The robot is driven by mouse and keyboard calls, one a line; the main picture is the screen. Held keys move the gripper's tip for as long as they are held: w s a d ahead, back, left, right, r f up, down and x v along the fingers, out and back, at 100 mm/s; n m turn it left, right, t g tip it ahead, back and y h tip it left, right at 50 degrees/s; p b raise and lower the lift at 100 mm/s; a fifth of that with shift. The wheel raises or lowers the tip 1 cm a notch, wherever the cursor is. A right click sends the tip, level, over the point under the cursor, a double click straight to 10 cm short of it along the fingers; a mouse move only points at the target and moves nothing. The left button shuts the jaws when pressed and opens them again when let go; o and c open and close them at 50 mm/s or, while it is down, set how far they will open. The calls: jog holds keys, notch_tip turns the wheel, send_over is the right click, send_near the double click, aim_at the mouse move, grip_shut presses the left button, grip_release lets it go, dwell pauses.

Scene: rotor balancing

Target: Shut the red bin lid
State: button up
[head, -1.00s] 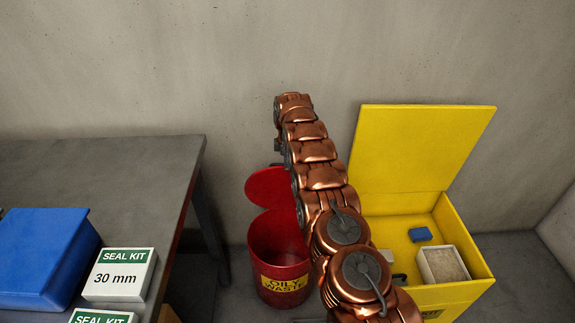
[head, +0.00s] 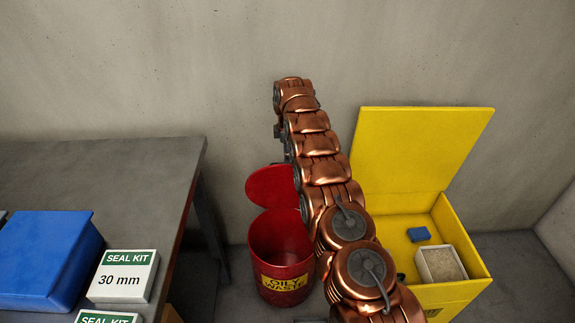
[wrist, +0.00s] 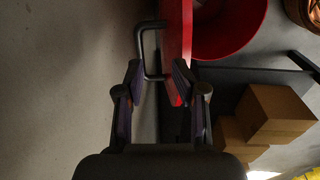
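The red bin (head: 268,240) stands on the floor with an "OILY WASTE" label; it also shows in the wrist view (wrist: 228,30). Its red lid (head: 270,186) stands open, tilted up at the back of the bin. In the wrist view the lid (wrist: 178,30) is seen nearly edge-on, with a grey U-shaped handle (wrist: 143,52) on its left face. My gripper (wrist: 157,72) is open, with the near end of the handle between its fingertips and the right finger close to the lid. I cannot tell whether they touch. In the head view my arm hides the gripper.
A yellow box (head: 467,248) with a raised lid stands right of the bin. A grey table (head: 120,170) at left holds a blue box (head: 45,260) and white seal kit boxes (head: 124,276). Cardboard boxes (wrist: 270,115) show in the wrist view. The wall is close behind.

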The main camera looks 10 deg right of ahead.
jog(key=shift+r+p, duration=0.5)
jog(key=shift+r, duration=0.8)
jog(key=shift+c, duration=0.2)
